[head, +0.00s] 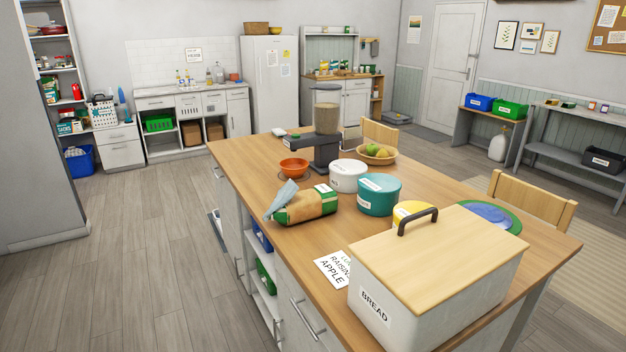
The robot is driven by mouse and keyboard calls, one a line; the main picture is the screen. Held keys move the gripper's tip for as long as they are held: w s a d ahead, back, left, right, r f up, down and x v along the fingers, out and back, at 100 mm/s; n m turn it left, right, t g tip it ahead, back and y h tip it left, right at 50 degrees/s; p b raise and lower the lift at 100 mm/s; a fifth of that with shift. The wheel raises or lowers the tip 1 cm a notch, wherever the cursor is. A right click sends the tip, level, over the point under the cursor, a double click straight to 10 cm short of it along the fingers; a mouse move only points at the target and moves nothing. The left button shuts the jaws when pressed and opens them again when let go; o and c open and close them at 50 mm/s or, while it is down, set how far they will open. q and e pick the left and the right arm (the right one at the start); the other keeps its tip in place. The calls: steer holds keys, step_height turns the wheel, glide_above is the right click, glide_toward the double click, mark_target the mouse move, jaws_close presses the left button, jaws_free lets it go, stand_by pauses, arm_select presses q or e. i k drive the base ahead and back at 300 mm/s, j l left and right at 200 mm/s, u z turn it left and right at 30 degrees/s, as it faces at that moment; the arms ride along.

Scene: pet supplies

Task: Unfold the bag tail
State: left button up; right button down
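A brown and green bag (306,207) lies on its side on the wooden island table (262,172), near the table's left edge. A pale blue piece (281,198) sticks out at its left end, and I take this to be the bag's tail. It looks bent or folded, but its exact shape is too small to tell. Neither of my grippers shows in the head view.
Near the bag are an orange bowl (294,168), a dispenser (327,125), a white canister (347,177) and a teal canister (379,195). A large bread box (425,290) fills the table's front. Open floor (150,250) lies left of the table.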

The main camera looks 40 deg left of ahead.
mark_target(286, 193)
steer(key=i+l+u, duration=0.6)
steer(key=i+u, duration=0.1)
steer(key=u, duration=2.85)
steer(key=i+j+z, duration=0.15)
steer(key=i, duration=0.35)
steer(key=i+j+z, duration=0.1)
steer(key=i, duration=0.4)
steer(key=i+j+z, duration=0.15)
steer(key=i+j, duration=0.15)
steer(key=i, duration=0.2)
steer(key=i+l+z, duration=0.2)
steer(key=i+z, duration=0.25)
steer(key=i, duration=0.65)
steer(key=i+j+z, duration=0.15)
steer(key=i+z, duration=0.35)
steer(key=i, duration=0.6)
steer(key=i+z, duration=0.6)
steer(key=z, duration=0.15)
steer(key=i+j+z, duration=0.25)
steer(key=z, duration=0.15)
steer(key=i+j+z, duration=0.25)
steer(key=z, duration=0.15)
steer(key=i, duration=0.05)
